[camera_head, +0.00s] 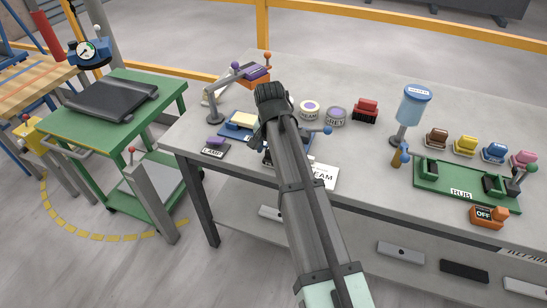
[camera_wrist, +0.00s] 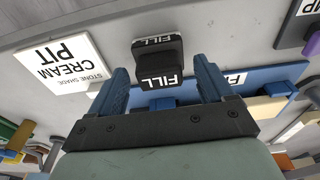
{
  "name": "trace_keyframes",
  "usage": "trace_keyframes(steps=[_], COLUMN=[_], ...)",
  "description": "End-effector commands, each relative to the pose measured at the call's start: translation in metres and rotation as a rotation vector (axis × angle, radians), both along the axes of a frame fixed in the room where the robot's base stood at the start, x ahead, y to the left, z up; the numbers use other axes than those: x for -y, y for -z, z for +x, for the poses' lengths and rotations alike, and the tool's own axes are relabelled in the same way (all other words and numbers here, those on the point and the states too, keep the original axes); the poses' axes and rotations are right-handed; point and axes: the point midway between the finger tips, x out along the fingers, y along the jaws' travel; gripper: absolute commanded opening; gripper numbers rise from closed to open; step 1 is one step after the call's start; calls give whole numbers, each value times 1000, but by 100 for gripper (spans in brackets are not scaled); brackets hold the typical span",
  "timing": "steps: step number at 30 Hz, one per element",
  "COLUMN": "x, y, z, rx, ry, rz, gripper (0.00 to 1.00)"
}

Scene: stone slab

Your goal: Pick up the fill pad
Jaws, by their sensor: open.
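The fill pad (camera_wrist: 158,62) is a small black block with white FILL lettering, near the top middle of the wrist view. My gripper (camera_wrist: 158,66) is open, with one blue finger on each side of the pad. Gaps show between the fingers and the pad, and nothing is held. A blue tray (camera_wrist: 275,73) with a FILL-type label, partly covered, lies behind the right finger. In the head view my arm covers this spot, so the pad cannot be made out there.
A white CREAM PIT card (camera_wrist: 62,60) lies left of the pad in the wrist view. The LAMP base (camera_head: 214,152) stands left of the blue tray (camera_head: 236,130) in the head view. Round tins (camera_head: 310,109) and a red block (camera_head: 366,110) stand farther back. A green HUB tray (camera_head: 455,188) is right.

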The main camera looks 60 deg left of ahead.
Motion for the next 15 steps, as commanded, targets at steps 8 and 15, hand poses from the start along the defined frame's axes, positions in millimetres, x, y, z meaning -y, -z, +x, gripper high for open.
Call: trace_keyframes(steps=[8, 15], x=[0, 0], y=[7, 7], z=[1, 1], rx=[-1, 0], ry=[0, 0], rz=[-1, 0], gripper=[81, 61])
